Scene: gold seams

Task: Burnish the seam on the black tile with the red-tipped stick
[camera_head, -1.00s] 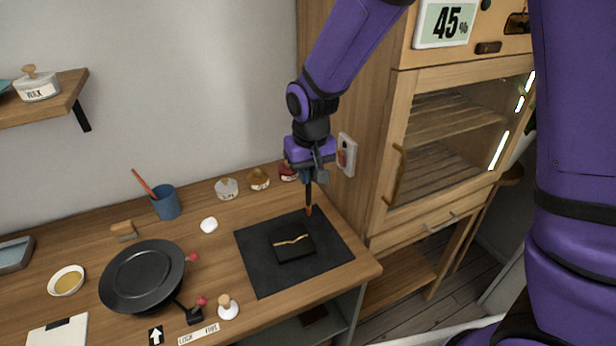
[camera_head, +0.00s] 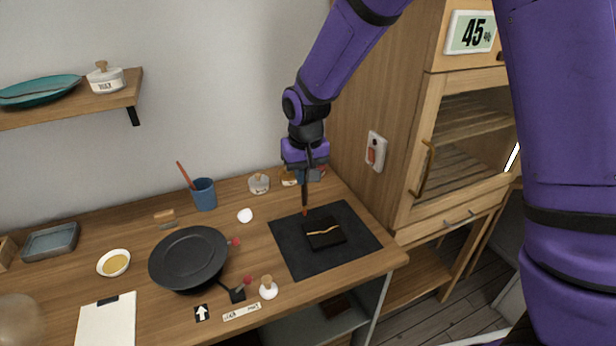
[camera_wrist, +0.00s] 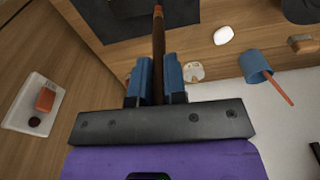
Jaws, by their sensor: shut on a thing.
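The black tile (camera_head: 322,236) lies on a dark mat (camera_head: 298,255) at the right of the workbench, with a gold seam (camera_head: 324,231) running across it. My gripper (camera_head: 304,170) is above the mat's back part, behind and slightly left of the tile. It is shut on a dark stick (camera_head: 305,195) that points down, with an orange-red tip. In the wrist view the stick (camera_wrist: 158,50) stands between the blue fingers of my gripper (camera_wrist: 156,80). The tip is near the tile's back left edge in the head view; I cannot tell whether it touches anything.
A black pan (camera_head: 188,258), a blue cup (camera_head: 204,194) with a red stick, a white lump (camera_head: 245,215) and a white stamp-like knob (camera_head: 268,288) stand left of the mat. Small jars (camera_head: 259,184) stand along the wall. A wooden cabinet (camera_head: 410,190) rises at the right.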

